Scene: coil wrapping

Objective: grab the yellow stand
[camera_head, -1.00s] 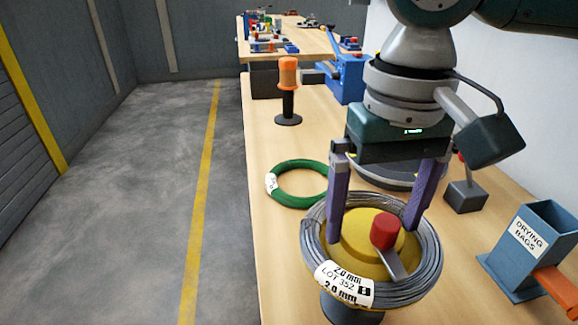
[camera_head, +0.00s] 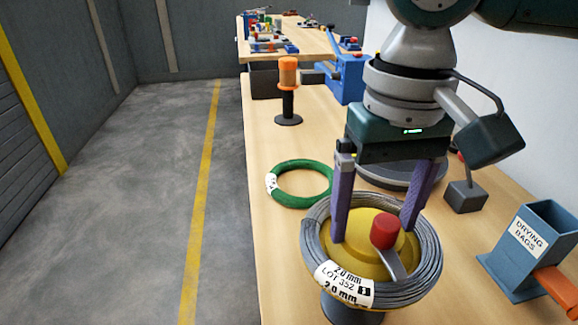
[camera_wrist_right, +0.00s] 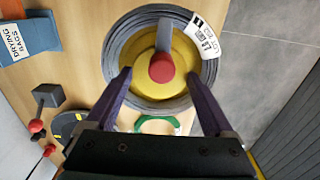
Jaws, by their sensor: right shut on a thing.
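The yellow stand (camera_head: 356,250) has a domed yellow top with a red knob (camera_head: 385,230) and a grey lever; its dark base shows below. A grey wire coil (camera_head: 428,262) with a white "2.0 mm LOT 352" label lies around the yellow top. My right gripper (camera_head: 373,234) points down over the stand, its two purple fingers inside the coil on either side of the yellow top, shut on it. In the right wrist view the yellow stand (camera_wrist_right: 143,78) sits between the fingertips. The exact contact spots are partly hidden. My left gripper is not in view.
A green coil (camera_head: 300,202) lies just behind the stand. An orange-topped black post (camera_head: 288,98) stands farther back. A blue "drying bags" holder (camera_head: 522,250) is at the right. A dark block with a rod (camera_head: 465,197) stands behind it. The table's left edge borders open floor.

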